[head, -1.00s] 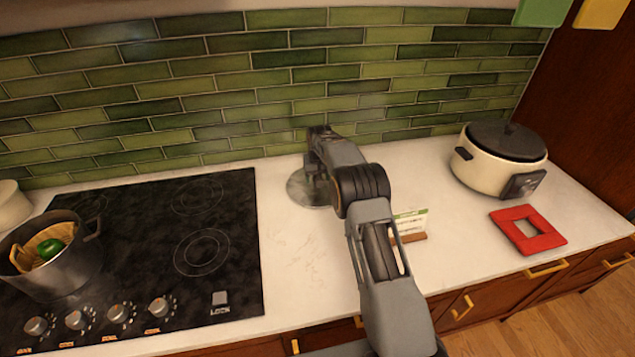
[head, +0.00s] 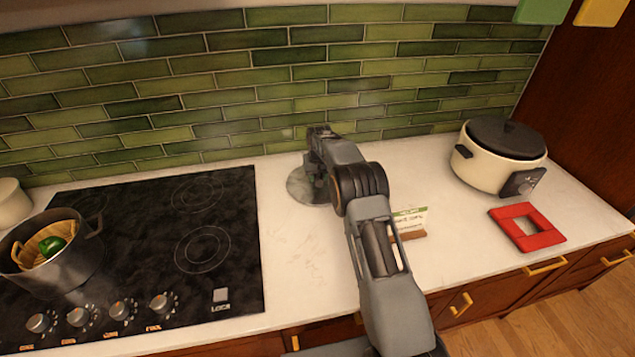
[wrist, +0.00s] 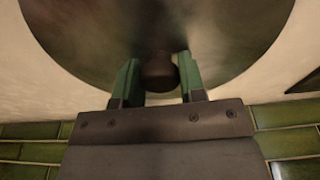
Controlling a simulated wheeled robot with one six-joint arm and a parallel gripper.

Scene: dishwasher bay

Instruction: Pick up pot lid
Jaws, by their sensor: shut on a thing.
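The pot lid (head: 304,188) is a round grey disc on the white counter, between the cooktop and my arm. In the wrist view the lid (wrist: 80,40) fills the top, with a dark round knob (wrist: 159,75) near its lower middle. The green fingers of my gripper (wrist: 160,78) stand on either side of the knob and are shut on it. In the head view my arm hides the right part of the lid and the fingertips. I cannot tell whether the lid is clear of the counter.
A black cooktop (head: 150,250) lies left, with a grey pot (head: 60,268) holding a basket and a green vegetable. A white slow cooker (head: 495,170), a red square frame (head: 527,227) and a small card (head: 409,221) are right. A green tiled wall (head: 290,80) stands behind.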

